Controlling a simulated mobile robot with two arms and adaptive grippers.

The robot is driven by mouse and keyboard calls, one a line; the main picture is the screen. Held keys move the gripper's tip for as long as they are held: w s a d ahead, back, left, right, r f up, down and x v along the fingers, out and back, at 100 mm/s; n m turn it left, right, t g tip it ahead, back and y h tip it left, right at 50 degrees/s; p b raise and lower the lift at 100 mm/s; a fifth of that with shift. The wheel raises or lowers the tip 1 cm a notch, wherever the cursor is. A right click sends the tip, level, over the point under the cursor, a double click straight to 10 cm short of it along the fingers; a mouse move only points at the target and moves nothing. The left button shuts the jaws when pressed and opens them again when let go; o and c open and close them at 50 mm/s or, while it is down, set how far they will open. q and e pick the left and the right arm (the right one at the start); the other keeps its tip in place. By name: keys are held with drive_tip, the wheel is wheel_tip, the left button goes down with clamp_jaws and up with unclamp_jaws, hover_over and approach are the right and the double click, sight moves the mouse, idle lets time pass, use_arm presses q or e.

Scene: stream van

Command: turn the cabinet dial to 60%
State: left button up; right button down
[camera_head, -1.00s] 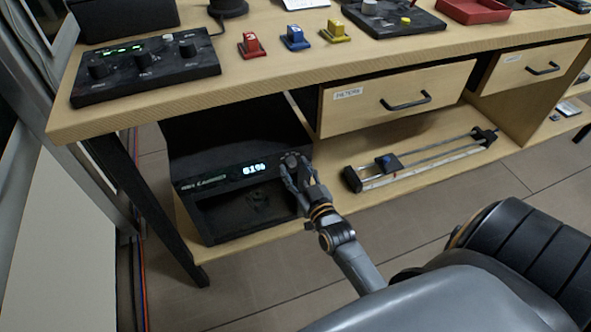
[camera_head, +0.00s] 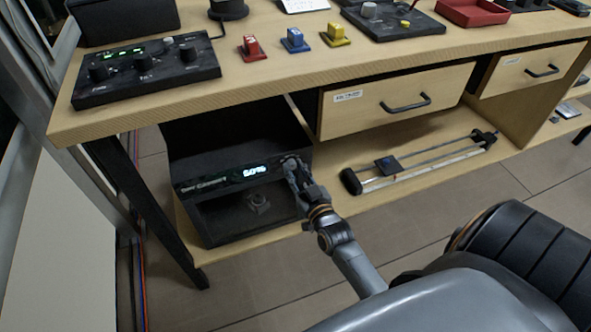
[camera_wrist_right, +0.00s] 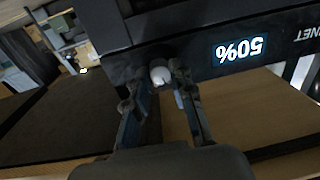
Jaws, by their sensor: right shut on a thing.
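The dark cabinet (camera_head: 240,145) stands on the lower shelf under the bench. Its lit display (camera_head: 255,171) shows a percentage ending in 0; I cannot be sure whether the first digit is 5 or 6. The display appears upside down in the right wrist view (camera_wrist_right: 241,50). The dial (camera_wrist_right: 160,73) is a pale round knob on the cabinet front, beside the display. My right gripper (camera_head: 294,172) is at the dial, shut on it, with a finger on either side in the right wrist view. The fingers largely hide the dial in the head view. My left gripper is out of view.
A rail device (camera_head: 420,163) lies on the shelf to the right. A black control panel (camera_head: 146,70) with other knobs sits on the bench. The cabinet has an open recess below its display.

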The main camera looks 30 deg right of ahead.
drive_tip(key=shift+r+m+p, duration=0.1)
drive_tip(key=shift+m+p, duration=0.35)
drive_tip(key=shift+m, duration=0.95)
drive_tip(key=m+p, duration=0.1)
drive_tip(key=m, duration=0.1)
drive_tip(key=shift+m, duration=1.4)
drive_tip(key=m, duration=0.2)
drive_tip(key=shift+m+p, duration=0.35)
drive_tip(key=shift+m, duration=0.05)
drive_tip(key=m, duration=0.4)
drive_tip(key=shift+f+h, duration=0.2)
drive_tip(key=shift+h, duration=0.1)
drive_tip(key=shift+m+t, duration=0.3)
drive_tip(key=shift+m, duration=0.5)
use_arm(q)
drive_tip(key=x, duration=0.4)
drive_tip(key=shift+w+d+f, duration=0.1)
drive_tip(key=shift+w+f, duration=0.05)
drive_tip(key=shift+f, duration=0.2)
